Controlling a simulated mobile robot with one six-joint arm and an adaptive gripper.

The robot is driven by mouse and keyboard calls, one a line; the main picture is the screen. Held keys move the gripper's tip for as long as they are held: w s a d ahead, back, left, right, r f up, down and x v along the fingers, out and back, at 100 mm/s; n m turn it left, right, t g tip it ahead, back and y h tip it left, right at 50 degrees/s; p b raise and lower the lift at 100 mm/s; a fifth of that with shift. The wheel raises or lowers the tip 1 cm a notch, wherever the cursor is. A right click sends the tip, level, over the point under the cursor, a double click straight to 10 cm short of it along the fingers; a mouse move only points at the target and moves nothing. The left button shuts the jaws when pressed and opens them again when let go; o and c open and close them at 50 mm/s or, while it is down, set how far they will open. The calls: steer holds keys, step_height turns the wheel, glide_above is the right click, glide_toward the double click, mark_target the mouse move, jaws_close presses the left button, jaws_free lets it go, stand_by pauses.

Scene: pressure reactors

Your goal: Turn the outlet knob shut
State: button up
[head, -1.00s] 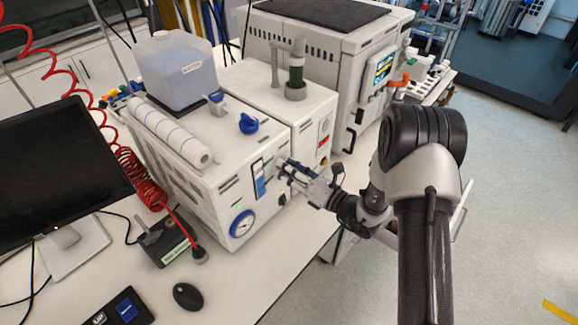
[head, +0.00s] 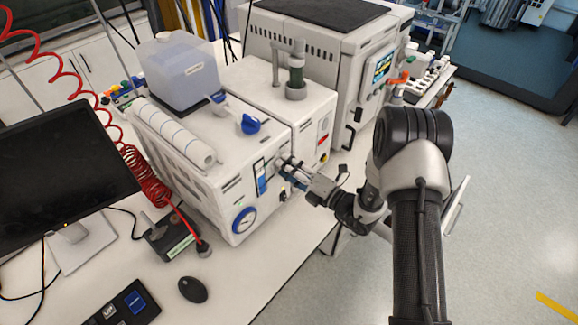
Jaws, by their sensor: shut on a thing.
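My gripper (head: 287,171) is at the front face of the white reactor unit (head: 215,206), just right of its blue-and-white strip display (head: 261,178). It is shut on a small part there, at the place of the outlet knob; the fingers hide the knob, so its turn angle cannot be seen. The arm reaches in from the right. A round blue-rimmed gauge (head: 244,220) sits lower left on the same face.
A blue valve (head: 250,124), a paper roll (head: 172,134) and a clear tank (head: 183,72) are on top of the unit. A monitor (head: 62,165), a red coiled hose (head: 147,183) and a black mouse (head: 192,289) are to the left.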

steer(key=shift+m, duration=0.3)
steer(key=o, duration=1.1)
steer(key=v, duration=1.2)
steer(key=shift+a, duration=0.1)
